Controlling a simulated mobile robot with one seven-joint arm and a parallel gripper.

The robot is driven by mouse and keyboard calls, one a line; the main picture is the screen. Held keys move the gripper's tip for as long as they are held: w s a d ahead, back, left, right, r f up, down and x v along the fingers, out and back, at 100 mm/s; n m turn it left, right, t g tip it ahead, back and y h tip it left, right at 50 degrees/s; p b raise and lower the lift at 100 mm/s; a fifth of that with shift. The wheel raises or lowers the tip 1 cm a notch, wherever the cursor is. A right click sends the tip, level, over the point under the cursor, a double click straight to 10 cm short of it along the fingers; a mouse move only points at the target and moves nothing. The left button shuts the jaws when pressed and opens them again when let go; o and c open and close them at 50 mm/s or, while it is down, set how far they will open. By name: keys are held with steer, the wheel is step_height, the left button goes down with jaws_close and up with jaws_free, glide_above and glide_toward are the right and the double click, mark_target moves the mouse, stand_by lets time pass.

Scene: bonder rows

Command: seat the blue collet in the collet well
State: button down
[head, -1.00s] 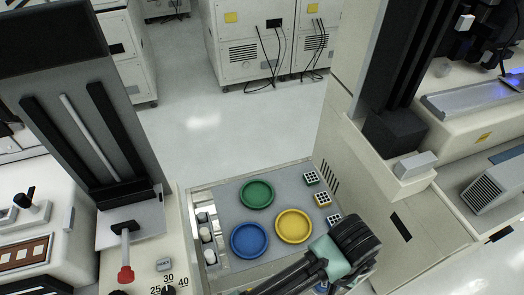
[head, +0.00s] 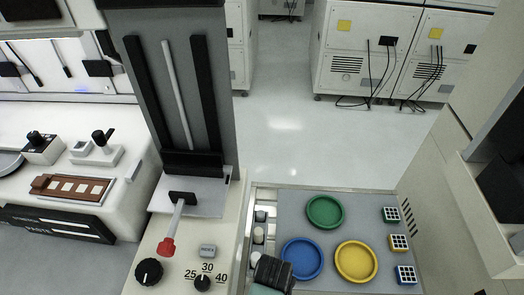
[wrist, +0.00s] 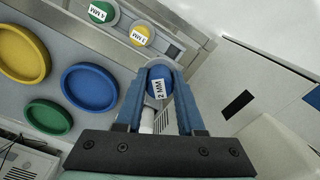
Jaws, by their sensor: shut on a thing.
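The blue collet (wrist: 158,86), with a round blue top marked "2 MM", sits between the fingers of my gripper (wrist: 160,97) in the wrist view. The fingers are shut on it. I cannot tell whether its lower end is clear of what lies below. In the head view, the dark end of my arm (head: 272,272) is at the bottom, at the left edge of the tray area, and hides the collet. I cannot make out the collet well for certain in either view.
A green collet (wrist: 102,12) and a yellow collet (wrist: 140,35) stand in a rack. Green (head: 325,211), blue (head: 301,258) and yellow (head: 356,261) dishes lie on a grey mat. A red-tipped lever (head: 168,245) and dials stand left of it.

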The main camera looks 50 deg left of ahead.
steer(key=s, duration=0.1)
steer(key=f, duration=0.1)
steer(key=s, duration=0.1)
steer(key=shift+s+a+f+n, duration=0.25)
steer(key=shift+s+f+n, duration=0.05)
steer(key=shift+f+n, duration=0.1)
steer(key=shift+d+r+p, duration=0.1)
steer(key=shift+p, duration=0.25)
steer(key=shift+f+b, duration=1.7)
steer(key=shift+f, duration=0.8)
steer(key=shift+f+b, duration=0.45)
steer(key=shift+f, duration=0.6)
steer(key=shift+f, duration=0.45)
steer(key=shift+c, duration=2.2)
jaws_free()
